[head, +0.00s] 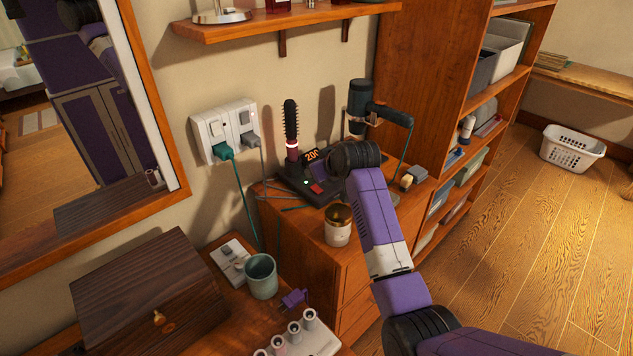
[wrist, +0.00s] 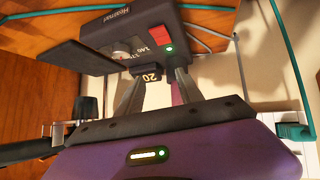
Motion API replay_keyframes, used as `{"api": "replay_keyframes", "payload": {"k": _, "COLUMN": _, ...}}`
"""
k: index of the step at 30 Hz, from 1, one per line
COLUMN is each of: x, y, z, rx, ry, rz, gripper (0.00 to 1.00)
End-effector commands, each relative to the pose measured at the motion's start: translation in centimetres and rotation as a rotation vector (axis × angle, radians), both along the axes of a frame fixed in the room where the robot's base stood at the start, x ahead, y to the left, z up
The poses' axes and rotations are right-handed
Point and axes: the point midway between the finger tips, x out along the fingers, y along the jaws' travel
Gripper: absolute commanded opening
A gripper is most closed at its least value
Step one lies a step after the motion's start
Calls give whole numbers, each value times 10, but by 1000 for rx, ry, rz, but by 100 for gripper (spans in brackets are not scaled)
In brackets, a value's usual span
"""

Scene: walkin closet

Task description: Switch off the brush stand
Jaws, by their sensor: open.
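The brush stand (head: 292,178) is a dark base on the wooden cabinet top, with a round brush (head: 291,122) upright in it. Its red switch (head: 317,188) and a small lit green light show at the front. In the wrist view the stand (wrist: 120,32) fills the upper middle, with its red switch (wrist: 159,37), lit green light (wrist: 169,49) and a numbered dial (wrist: 122,46). My gripper (wrist: 153,76) is open and empty, its fingers pointing toward the stand's front. I cannot tell whether they touch it. In the head view my wrist hides the fingers.
A wall socket panel (head: 225,128) holds green and grey plugs with hanging cords. A hair dryer on a holder (head: 360,100) stands behind my wrist. A shelf (head: 275,22) overhangs the cabinet.

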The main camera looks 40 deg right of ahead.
Motion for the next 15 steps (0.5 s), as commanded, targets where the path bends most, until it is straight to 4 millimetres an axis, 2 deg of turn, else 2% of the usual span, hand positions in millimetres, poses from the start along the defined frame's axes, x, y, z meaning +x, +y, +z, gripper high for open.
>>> {"api": "replay_keyframes", "payload": {"k": 2, "x": 3, "y": -6, "z": 4, "rx": 40, "ry": 129, "rz": 40, "gripper": 44}}
{"api": "replay_keyframes", "payload": {"k": 6, "x": -7, "y": -4, "z": 9, "rx": 110, "ry": 324, "rz": 121, "gripper": 44}}
{"api": "replay_keyframes", "payload": {"k": 11, "x": -19, "y": 0, "z": 19, "rx": 159, "ry": 447, "rz": 183, "gripper": 44}}
{"api": "replay_keyframes", "payload": {"k": 15, "x": -21, "y": 2, "z": 18, "rx": 173, "ry": 479, "rz": 200, "gripper": 44}}
